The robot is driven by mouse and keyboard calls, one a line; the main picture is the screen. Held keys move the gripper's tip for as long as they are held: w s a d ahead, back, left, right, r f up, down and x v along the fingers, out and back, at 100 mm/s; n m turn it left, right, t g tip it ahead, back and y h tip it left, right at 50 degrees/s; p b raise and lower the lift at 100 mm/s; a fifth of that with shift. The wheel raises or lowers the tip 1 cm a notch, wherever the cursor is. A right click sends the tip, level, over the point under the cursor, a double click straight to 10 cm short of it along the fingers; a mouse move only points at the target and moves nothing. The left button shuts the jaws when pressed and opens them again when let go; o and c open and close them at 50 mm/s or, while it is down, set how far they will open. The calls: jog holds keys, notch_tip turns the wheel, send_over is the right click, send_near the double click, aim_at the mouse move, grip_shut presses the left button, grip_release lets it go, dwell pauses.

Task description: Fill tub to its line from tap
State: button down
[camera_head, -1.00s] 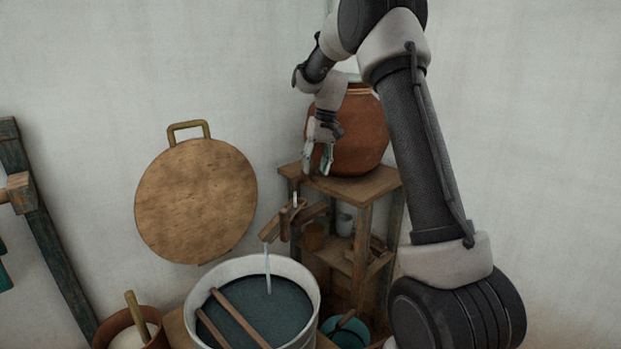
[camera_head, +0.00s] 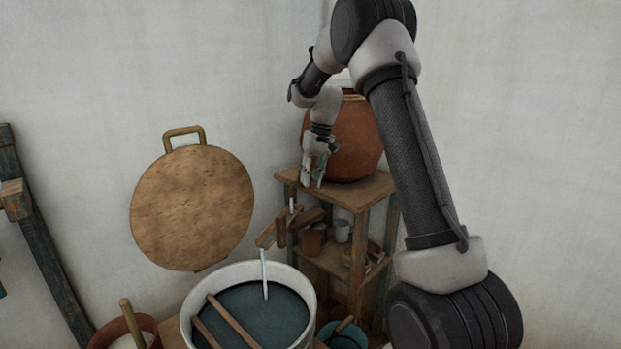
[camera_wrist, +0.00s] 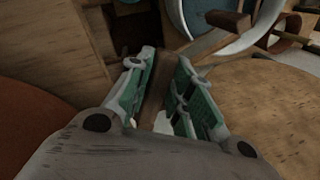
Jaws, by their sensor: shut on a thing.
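The white tub (camera_head: 312,300) stands at the bottom of the head view, with dark blue-green liquid (camera_head: 270,305) inside. I cannot make out its line. The wooden tap (camera_head: 291,222) sticks out in front of the stand, and a pale stream (camera_head: 264,270) falls from its spout into the tub. My gripper (camera_head: 312,184) is above the tap, at the stand's left edge. In the wrist view, its green-padded fingers (camera_wrist: 163,90) are on either side of a brown wooden piece (camera_wrist: 156,86) and shut on it. I cannot tell whether this piece belongs to the tap.
Two wooden sticks (camera_head: 235,320) lie across the tub. A clay pot (camera_head: 358,145) sits on the wooden stand (camera_head: 362,192), right behind my gripper. A round wooden board (camera_head: 190,210) is at the wall. A small bowl (camera_head: 120,330) and a teal bucket (camera_head: 345,338) flank the tub.

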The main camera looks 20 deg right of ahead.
jog(key=d+n, duration=0.2)
jog(key=n, duration=0.1)
jog(key=d+n+g, duration=0.1)
jog(key=n, duration=0.1)
jog(key=shift+w+d, duration=0.15)
jog(key=shift+w, duration=0.25)
jog(key=c, duration=1.3)
grip_release()
jog(key=v, duration=1.2)
jog(key=shift+w, duration=0.1)
